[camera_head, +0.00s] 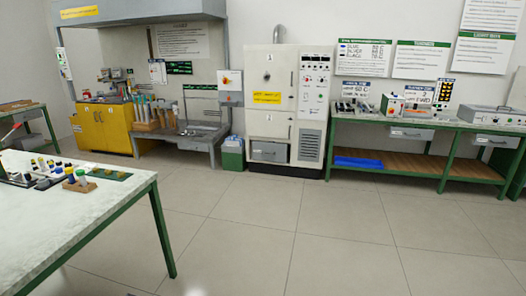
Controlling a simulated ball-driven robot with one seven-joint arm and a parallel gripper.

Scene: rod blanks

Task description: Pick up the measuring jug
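I cannot make out a measuring jug anywhere in the camera_head view. Small items on the benches are too small to tell apart at this distance. My gripper is not in view, so its place and whether it holds anything do not show.
A white-topped green table (90,222) stands near left, bearing a wooden block (79,187) and several small capped items. A yellow cabinet (105,128), a sink bench (195,133), a tall furnace cabinet (270,95) and a green workbench (455,129) line the back. The tiled floor (300,225) between is clear.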

